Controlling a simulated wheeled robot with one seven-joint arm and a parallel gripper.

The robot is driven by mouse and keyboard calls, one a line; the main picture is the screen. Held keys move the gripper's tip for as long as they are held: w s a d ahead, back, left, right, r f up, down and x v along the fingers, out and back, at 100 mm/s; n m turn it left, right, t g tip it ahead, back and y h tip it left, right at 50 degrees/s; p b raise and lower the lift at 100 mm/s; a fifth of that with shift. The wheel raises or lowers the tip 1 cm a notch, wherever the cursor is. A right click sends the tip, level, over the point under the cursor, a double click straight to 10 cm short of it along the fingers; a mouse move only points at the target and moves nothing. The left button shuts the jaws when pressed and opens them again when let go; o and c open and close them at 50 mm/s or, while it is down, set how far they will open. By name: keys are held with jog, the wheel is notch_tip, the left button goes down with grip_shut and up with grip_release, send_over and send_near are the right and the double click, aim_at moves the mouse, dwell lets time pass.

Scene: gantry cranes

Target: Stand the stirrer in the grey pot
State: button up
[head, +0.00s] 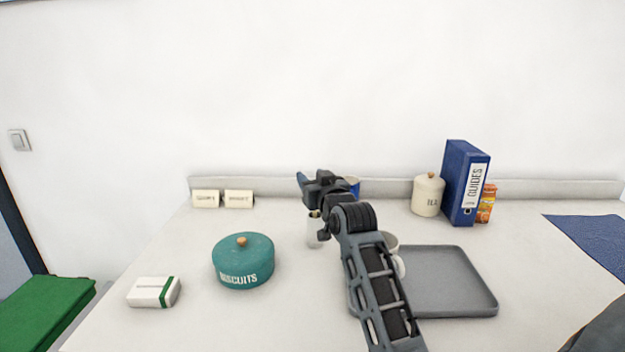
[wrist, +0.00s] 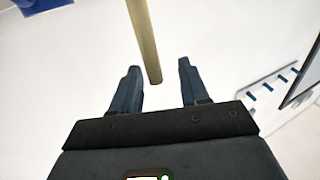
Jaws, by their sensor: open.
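The stirrer appears to be the light wooden rod (wrist: 144,38) in the wrist view. It comes in from the top edge, and its lower end lies close to the gap between my fingertips; I cannot tell how far in depth. My gripper (wrist: 159,68) is open, and neither finger visibly touches the rod. In the head view my gripper (head: 303,182) is over the back of the table, pointing up and left, largely hidden by my wrist. The stirrer is not visible there. I cannot make out a grey pot; a small pale container (head: 313,232) is partly hidden below my gripper.
A teal biscuit tin (head: 243,262) and a white-green box (head: 153,291) stand left. A grey tray (head: 455,285) and white mug (head: 400,262) are right, partly behind my arm. A blue object (head: 354,186), cream canister (head: 427,195), blue binder (head: 460,180) and orange carton (head: 486,205) stand at the back.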

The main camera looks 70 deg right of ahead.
jog(key=b+v, duration=0.1)
jog(key=v, duration=0.6)
jog(key=shift+s+a, duration=0.3)
dwell(0.9)
